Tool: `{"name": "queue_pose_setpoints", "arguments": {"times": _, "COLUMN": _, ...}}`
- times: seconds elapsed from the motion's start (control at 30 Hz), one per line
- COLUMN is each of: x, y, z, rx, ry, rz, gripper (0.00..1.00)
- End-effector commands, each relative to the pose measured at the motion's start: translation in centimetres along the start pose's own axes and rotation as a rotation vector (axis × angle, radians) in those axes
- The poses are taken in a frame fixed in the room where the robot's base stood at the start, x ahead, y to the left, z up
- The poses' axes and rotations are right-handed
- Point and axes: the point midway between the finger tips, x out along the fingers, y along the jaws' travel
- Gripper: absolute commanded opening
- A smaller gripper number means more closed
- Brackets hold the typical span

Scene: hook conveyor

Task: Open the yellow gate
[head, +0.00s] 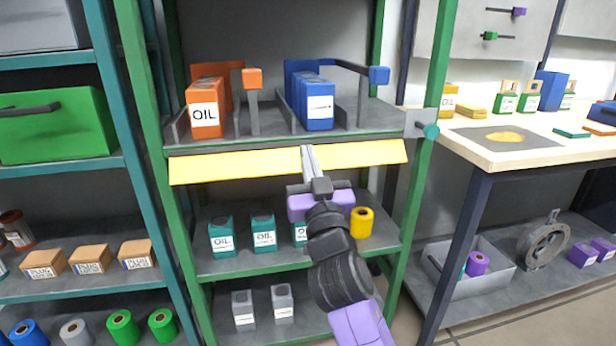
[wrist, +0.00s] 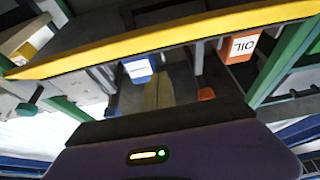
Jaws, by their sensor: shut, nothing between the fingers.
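The yellow gate (head: 235,166) is a long, flat yellow panel across the front of the middle rack, just below the shelf with the orange and blue boxes. It looks tilted, and in the wrist view the yellow gate (wrist: 180,37) runs as a slanting band across the top. My gripper (head: 308,150) is shut and empty, its fingers pointing up in front of the panel's middle and hiding a small part of it. I cannot tell whether the fingertips touch the panel.
Above the panel stand orange oil boxes (head: 205,110) and blue boxes (head: 316,105), each beside a bar with a knob. Teal oil cans (head: 221,238) and a yellow spool (head: 361,222) sit on the shelf below. Green posts (head: 425,135) frame the rack. A workbench (head: 500,150) stands right.

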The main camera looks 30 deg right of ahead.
Motion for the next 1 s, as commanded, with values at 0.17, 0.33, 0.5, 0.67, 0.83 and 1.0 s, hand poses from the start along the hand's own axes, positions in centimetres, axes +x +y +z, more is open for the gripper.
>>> {"name": "queue_pose_setpoints", "arguments": {"times": 0.17, "x": -0.6, "y": 0.1, "z": 1.2, "rx": 0.001, "ry": 0.046, "rz": 0.001, "gripper": 0.00}}
{"name": "queue_pose_setpoints", "arguments": {"times": 0.33, "x": -0.8, "y": 0.0, "z": 1.9, "rx": 0.001, "ry": 0.043, "rz": 0.001, "gripper": 0.00}}
{"name": "queue_pose_setpoints", "arguments": {"times": 0.5, "x": -1.0, "y": 0.0, "z": 2.5, "rx": 0.001, "ry": 0.042, "rz": 0.000, "gripper": 0.00}}
{"name": "queue_pose_setpoints", "arguments": {"times": 0.67, "x": -1.0, "y": 0.0, "z": 3.2, "rx": 0.001, "ry": 0.041, "rz": 0.000, "gripper": 0.00}}
{"name": "queue_pose_setpoints", "arguments": {"times": 0.83, "x": -1.0, "y": 0.0, "z": 3.7, "rx": 0.000, "ry": 0.041, "rz": 0.000, "gripper": 0.00}}
{"name": "queue_pose_setpoints", "arguments": {"times": 1.0, "x": -1.0, "y": 0.0, "z": 3.9, "rx": 0.000, "ry": 0.040, "rz": 0.000, "gripper": 0.00}}
